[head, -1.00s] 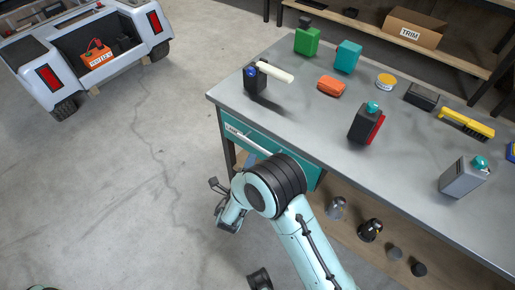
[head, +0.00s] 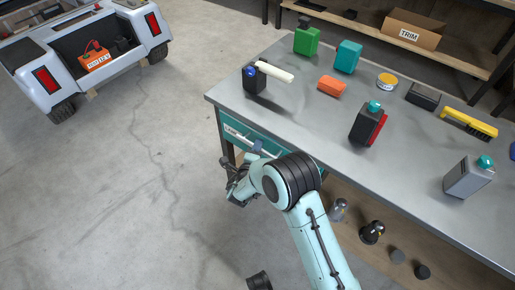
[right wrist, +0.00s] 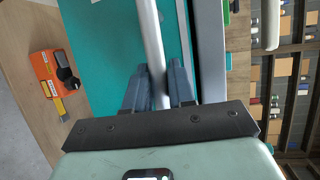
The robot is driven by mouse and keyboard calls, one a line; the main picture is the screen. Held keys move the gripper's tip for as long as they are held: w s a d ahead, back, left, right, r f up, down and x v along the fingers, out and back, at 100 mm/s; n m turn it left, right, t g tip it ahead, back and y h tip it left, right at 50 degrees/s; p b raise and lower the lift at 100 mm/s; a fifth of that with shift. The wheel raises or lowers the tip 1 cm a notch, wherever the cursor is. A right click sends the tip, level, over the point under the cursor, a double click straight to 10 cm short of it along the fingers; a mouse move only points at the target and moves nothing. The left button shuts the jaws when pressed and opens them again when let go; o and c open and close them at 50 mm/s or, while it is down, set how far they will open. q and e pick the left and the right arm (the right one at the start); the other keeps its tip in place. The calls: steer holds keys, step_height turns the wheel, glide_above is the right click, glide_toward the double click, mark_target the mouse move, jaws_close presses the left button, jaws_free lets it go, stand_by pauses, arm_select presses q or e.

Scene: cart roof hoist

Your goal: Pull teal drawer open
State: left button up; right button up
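The teal drawer (head: 236,124) is under the left end of the grey workbench, and its front looks flush with the bench. Its pale bar handle (head: 246,139) runs along the front. My right gripper (head: 258,148) is at this handle, with its arm link hiding part of the drawer. In the right wrist view, the teal front (right wrist: 105,55) fills the left middle and the handle (right wrist: 151,35) passes between the two blue-grey fingers of my right gripper (right wrist: 158,88). The fingers lie close against the bar on both sides. My left gripper is not in view.
The workbench (head: 300,130) carries a black device (head: 255,80), bottles and boxes. Several dark-and-grey parts stand on the shelf below. A white cart (head: 85,55) holding an orange box (head: 94,60) stands at upper left. The floor left of the bench is clear.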

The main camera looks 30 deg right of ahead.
jaws_close()
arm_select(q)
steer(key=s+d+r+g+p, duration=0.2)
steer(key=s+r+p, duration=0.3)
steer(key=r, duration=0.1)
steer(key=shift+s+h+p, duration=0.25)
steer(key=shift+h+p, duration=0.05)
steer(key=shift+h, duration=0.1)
arm_select(e)
steer(key=s+a, duration=0.5)
steer(key=a, duration=0.8)
steer(key=s+a, duration=0.6)
steer(key=a, duration=0.7)
steer(key=shift+a, duration=0.25)
steer(key=o, duration=0.7)
jaws_free()
steer(key=shift+c, duration=0.2)
